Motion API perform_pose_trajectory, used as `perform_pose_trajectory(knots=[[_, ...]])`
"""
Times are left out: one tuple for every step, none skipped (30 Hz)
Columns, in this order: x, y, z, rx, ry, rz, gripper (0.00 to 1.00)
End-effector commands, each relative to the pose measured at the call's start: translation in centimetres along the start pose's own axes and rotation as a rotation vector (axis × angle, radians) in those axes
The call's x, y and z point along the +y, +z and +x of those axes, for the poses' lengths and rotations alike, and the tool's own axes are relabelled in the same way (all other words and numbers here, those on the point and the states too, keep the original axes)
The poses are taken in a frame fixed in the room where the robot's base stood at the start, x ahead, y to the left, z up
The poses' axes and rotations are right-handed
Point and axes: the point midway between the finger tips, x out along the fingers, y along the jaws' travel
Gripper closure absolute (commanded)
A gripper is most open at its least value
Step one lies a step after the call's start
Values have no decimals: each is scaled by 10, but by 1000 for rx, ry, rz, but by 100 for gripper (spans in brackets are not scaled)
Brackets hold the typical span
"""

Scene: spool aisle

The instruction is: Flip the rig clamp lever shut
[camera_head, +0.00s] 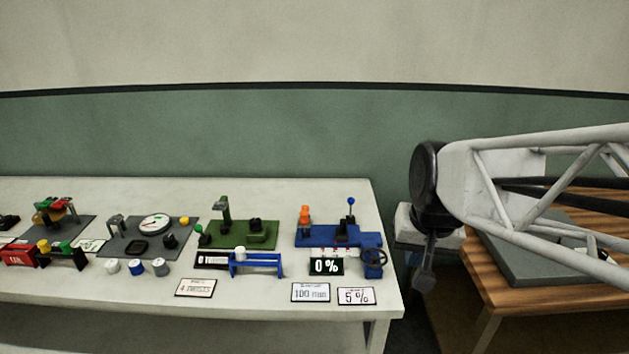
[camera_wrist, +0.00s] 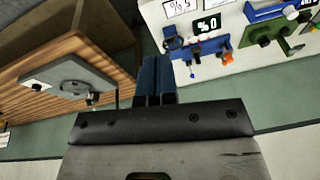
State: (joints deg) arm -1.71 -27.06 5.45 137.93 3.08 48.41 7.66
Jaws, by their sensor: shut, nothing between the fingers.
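The blue rig (camera_head: 315,238) stands near the right end of the white table, with an orange clamp part (camera_head: 304,214) at its left. An upright dark lever with a blue knob (camera_head: 351,202) rises at its right; I cannot tell for sure which part is the clamp lever. In the wrist view the rig (camera_wrist: 205,47) and orange part (camera_wrist: 227,59) appear upside down at the upper right. My gripper (camera_head: 425,278) hangs off the table's right end, apart from the rig. Its two dark fingers (camera_wrist: 155,62) are together with nothing between them.
A black handwheel (camera_head: 374,258) is on the rig's right front, and a display (camera_head: 326,266) reading 0 % is before it. A green fixture (camera_head: 240,235) stands to its left. A wooden table (camera_head: 540,300) with a grey plate is at right. A gap separates the tables.

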Motion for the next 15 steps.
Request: perform_pose_trajectory(knots=[[-4, -10, 3, 0, -5, 9, 100], [-6, -15, 4, 2, -8, 16, 100], [-10, -22, 7, 2, -13, 26, 100], [-12, -28, 8, 4, -16, 34, 100], [-14, -33, 10, 6, -20, 41, 100], [-18, -41, 12, 8, -25, 50, 100], [-20, -46, 14, 8, -28, 58, 100], [-22, -51, 16, 9, -31, 66, 100], [-25, -59, 19, 11, -35, 76, 100], [-28, -64, 21, 13, -38, 83, 100], [-30, -69, 23, 14, -42, 91, 100], [-33, -76, 26, 14, -46, 102, 100], [-36, -82, 28, 15, -50, 109, 100], [-38, -87, 30, 17, -53, 116, 100], [-42, -94, 34, 18, -57, 126, 100]])
